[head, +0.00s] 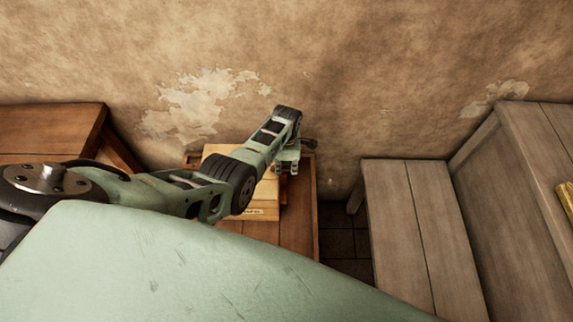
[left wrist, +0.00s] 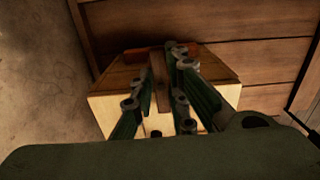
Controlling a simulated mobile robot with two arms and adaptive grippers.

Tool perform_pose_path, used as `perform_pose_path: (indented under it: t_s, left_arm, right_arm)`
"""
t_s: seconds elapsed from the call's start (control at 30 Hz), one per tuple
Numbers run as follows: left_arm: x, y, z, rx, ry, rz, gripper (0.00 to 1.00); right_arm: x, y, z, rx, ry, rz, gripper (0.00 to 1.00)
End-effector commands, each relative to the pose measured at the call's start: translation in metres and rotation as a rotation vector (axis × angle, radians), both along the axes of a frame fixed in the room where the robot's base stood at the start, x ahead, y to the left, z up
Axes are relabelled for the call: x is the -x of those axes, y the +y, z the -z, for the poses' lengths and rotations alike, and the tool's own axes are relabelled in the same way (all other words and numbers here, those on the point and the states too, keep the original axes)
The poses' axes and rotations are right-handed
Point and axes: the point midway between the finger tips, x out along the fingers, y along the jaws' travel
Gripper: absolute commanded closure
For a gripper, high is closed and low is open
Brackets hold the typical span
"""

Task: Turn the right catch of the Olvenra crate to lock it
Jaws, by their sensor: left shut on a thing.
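The Olvenra crate (head: 264,212) is a pale wooden box on a brown wooden table, partly covered by my left arm in the head view. Its front carries a small label, partly hidden. In the left wrist view the crate (left wrist: 106,106) lies under and between the fingers. My left gripper (head: 290,163) is at the crate's right side. In the left wrist view its green fingers (left wrist: 160,92) reach over the crate, shut on what seems to be the right catch. My right gripper is not in view.
The brown table (head: 301,222) bears the crate, close to a plastered wall (head: 350,80). A grey plank bench (head: 400,220) stands to the right, with a dark floor gap (head: 340,242) between. Another brown wooden piece (head: 50,125) is at the left.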

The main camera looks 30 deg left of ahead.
Motion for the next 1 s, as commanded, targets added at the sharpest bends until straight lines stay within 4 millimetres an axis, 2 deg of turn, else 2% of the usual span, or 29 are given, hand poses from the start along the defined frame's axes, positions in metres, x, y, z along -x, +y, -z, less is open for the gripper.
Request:
perform_pose_path:
  t_s: [0.03, 0.23, 0.67, 0.87, 1.0]
  left_arm:
    - [-0.001, 0.001, -0.001, -0.001, -0.002, -0.003, 0.83]
    - [-0.001, 0.001, -0.001, -0.001, -0.002, -0.002, 0.67]
    - [0.000, 0.000, -0.005, 0.001, 0.000, -0.001, 0.67]
    - [-0.001, 0.000, -0.023, 0.001, -0.004, -0.001, 0.67]
    - [-0.001, 0.000, -0.043, 0.001, -0.004, -0.001, 0.67]
  right_arm:
    - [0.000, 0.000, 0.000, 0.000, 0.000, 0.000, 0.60]
    - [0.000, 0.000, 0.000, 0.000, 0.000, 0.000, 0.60]
    - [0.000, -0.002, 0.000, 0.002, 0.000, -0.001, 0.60]
    - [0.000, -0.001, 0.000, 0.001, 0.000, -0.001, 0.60]
    - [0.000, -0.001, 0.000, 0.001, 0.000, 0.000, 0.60]
